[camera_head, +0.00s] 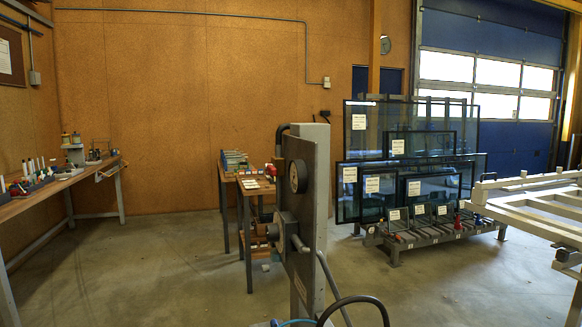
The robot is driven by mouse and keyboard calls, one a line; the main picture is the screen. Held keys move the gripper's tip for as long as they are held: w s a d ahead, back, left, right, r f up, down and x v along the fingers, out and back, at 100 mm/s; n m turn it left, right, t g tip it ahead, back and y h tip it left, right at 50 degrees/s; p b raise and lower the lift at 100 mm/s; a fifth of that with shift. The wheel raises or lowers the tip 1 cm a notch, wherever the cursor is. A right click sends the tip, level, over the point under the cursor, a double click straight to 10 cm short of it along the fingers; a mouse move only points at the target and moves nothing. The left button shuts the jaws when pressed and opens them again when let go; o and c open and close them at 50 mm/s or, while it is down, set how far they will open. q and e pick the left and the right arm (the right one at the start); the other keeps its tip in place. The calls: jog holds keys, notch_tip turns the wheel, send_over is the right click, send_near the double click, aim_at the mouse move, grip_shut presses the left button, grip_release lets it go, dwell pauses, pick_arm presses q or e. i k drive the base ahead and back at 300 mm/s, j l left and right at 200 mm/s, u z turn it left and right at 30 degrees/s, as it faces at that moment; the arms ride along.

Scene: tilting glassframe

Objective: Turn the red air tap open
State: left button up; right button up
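A grey upright panel (314,215) stands close in front of me at the centre, seen nearly edge-on. A round dial gauge (298,176) and a grey round fitting (288,232) are on its left-facing side. A small red spot (269,169) shows just left of the panel; I cannot tell whether it is the red air tap or something on the bench behind. No tap handle can be made out clearly. Neither of my grippers is in view.
A black hose (358,299) loops at the panel's foot. A wooden bench (256,189) is behind it. A long workbench (36,191) lines the left wall. A glass rack (446,236) and a pale frame table (538,205) stand right. The floor left of centre is clear.

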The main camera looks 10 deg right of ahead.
aim_at(272, 170)
jog(key=i+j+z, duration=0.15)
jog(key=i+j, duration=0.15)
jog(key=j, duration=0.2)
jog(key=i+j+u, duration=0.1)
jog(key=j, duration=0.25)
jog(key=i+j, duration=0.15)
jog(key=j, duration=0.2)
jog(key=i+j+u, duration=0.1)
jog(key=j, duration=0.25)
